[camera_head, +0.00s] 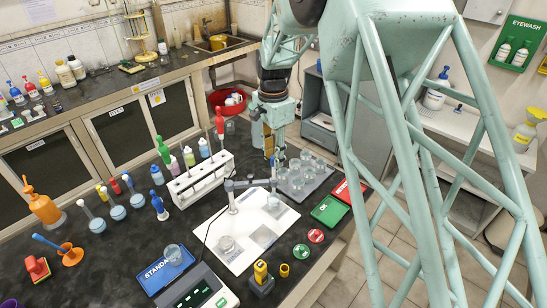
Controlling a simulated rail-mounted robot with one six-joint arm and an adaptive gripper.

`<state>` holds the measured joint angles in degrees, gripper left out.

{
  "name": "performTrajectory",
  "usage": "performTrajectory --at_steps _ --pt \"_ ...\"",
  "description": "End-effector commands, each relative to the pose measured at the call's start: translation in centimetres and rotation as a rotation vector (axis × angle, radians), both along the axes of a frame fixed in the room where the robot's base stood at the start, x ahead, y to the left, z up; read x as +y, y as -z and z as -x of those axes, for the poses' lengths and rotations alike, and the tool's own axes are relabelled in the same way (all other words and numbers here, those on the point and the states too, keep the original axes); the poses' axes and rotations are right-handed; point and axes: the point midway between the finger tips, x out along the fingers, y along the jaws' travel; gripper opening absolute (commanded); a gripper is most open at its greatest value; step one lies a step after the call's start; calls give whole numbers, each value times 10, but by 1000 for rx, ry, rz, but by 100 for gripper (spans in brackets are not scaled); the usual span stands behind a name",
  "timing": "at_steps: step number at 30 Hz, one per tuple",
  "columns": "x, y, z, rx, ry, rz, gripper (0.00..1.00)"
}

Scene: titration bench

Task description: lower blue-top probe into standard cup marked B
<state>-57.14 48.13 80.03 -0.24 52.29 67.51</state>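My gripper (273,157) points down over the right part of the bench, above the white board (214,246). A thin upright piece with some blue shows just below its fingers. I cannot tell whether they grip it or stand in front of it. A blue-topped probe (159,207) stands at the left end of the white rack; similar blue-based pieces stand further left. A clear cup (173,254) sits on the blue mat (154,281) lettered "STANDA…". Another clear cup (272,203) stands on the white board below my gripper. No letter B is legible on any cup.
A stand with a side arm (232,196) rises from the white board. A tray of clear cups (304,181) lies right of my gripper. A white rack (200,179) with thin rods stands to the left.

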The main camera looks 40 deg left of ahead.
Motion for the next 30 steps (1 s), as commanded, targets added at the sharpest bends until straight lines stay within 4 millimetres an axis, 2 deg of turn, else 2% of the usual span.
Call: performTrajectory --at_steps 4,14,23,30 --pt "0 6 0 0 0 0 28" --pt "0 7 0 0 0 0 28" --pt "0 7 0 0 0 0 0" --pt "0 10 0 0 0 0 0"
